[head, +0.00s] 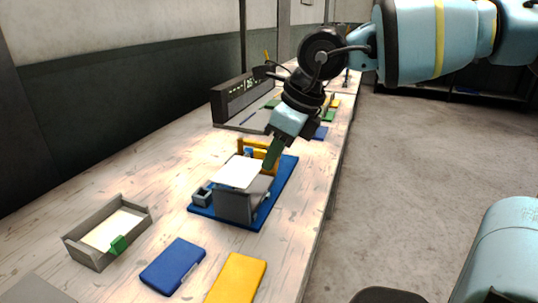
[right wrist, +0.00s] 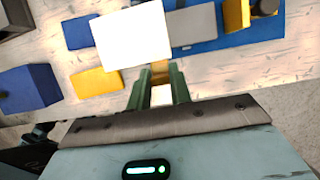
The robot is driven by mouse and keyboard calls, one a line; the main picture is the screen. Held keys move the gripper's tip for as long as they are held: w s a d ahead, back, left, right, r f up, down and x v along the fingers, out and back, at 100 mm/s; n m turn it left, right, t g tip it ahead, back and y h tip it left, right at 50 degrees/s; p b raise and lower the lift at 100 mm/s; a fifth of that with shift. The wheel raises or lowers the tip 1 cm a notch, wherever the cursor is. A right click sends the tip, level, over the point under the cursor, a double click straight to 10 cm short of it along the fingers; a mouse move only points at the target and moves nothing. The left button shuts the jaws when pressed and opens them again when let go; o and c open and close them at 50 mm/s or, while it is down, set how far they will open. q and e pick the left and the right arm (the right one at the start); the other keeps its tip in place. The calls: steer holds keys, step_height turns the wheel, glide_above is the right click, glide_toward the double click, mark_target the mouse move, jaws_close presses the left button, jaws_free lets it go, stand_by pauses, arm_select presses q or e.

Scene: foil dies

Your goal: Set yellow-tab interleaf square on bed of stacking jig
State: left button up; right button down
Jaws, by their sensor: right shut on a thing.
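The white interleaf sheet (head: 238,172) shows over the stacking jig in the head view and fills the upper middle of the right wrist view (right wrist: 130,38). Its yellow tab (right wrist: 160,68) is between the green fingertips of my right gripper (right wrist: 160,80), which is shut on it. The gripper (head: 270,158) is at the sheet's far right edge. The jig has a blue base (head: 285,182), grey walls (head: 235,207) and a yellow bracket (head: 270,147). In the wrist view the sheet overlaps the grey bed (right wrist: 195,26) only partly, offset to its left. Whether it touches is unclear. My left gripper is out of view.
A grey tray (head: 90,252) with white sheets and a green tab (head: 118,245) stands at front left. A blue block (head: 173,265) and a yellow block (head: 237,280) lie in front of the jig. A dark slotted rack (head: 240,97) stands behind. The bench edge is at right.

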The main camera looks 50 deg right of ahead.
steer(key=w+d, duration=0.2)
steer(key=w, duration=0.1)
steer(key=w+d, duration=0.1)
steer(key=shift+w+d+f, duration=0.15)
steer(key=shift+f, duration=0.1)
steer(key=f, duration=0.3)
steer(key=shift+w+d+f+p, duration=0.3)
steer(key=shift+p, duration=0.05)
steer(key=shift+f, duration=0.1)
steer(key=shift+f+b, duration=0.25)
steer(key=shift+b, duration=0.05)
steer(key=c, duration=1.3)
jaws_free()
